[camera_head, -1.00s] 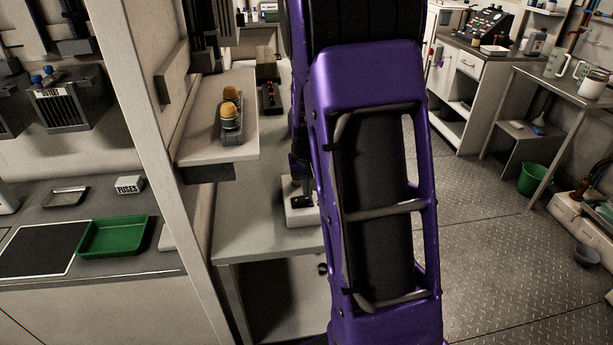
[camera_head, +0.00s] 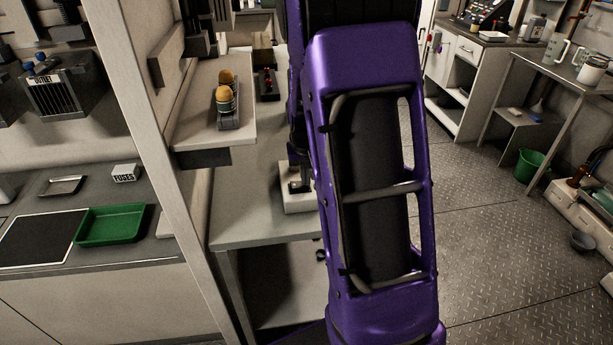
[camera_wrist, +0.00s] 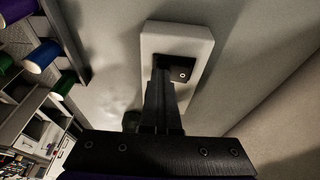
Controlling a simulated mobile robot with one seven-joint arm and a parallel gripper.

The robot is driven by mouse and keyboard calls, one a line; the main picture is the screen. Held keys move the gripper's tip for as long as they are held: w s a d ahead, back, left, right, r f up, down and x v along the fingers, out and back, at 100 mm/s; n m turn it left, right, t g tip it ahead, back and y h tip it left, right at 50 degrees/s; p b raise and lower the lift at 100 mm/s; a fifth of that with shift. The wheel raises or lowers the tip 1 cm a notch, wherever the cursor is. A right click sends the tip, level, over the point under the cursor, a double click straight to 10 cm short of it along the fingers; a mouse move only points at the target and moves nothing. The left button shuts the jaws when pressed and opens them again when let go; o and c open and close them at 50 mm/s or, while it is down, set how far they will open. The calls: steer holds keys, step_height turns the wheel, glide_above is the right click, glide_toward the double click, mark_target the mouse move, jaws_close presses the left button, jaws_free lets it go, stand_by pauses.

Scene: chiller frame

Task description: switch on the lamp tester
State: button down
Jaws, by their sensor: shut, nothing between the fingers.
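A white box (camera_head: 298,203) with a black switch on top stands on the grey bench beside my arm; I take it for the lamp tester. In the wrist view the box (camera_wrist: 204,48) shows from above, and its black switch (camera_wrist: 183,74) carries a small white ring mark. My gripper (camera_wrist: 162,68) is shut and empty, with its fingertips at the switch, covering its left part. Whether they touch it, and which way the switch is tipped, I cannot tell. In the head view my arm partly hides the gripper and the box.
A shelf (camera_head: 205,140) above the bench to the left holds a dark unit with two amber domes (camera_head: 226,95). A dark box with red knobs (camera_head: 267,84) stands behind. A green tray (camera_head: 112,226) lies on the left counter. The floor to the right is largely clear.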

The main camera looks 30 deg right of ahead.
mark_target(302, 186)
steer(key=shift+w+a+r, duration=0.2)
steer(key=shift+a, duration=0.45)
steer(key=shift+r+p, duration=0.2)
steer(key=shift+p, duration=0.15)
steer(key=r, duration=0.2)
steer(key=r+p, duration=0.1)
steer(key=shift+d+r, duration=0.25)
steer(key=shift+r, duration=0.05)
steer(key=s+d+v, duration=0.1)
steer(key=d+v, duration=0.1)
steer(key=v, duration=0.8)
steer(key=shift+w+d, duration=0.1)
steer(key=shift+w, duration=0.15)
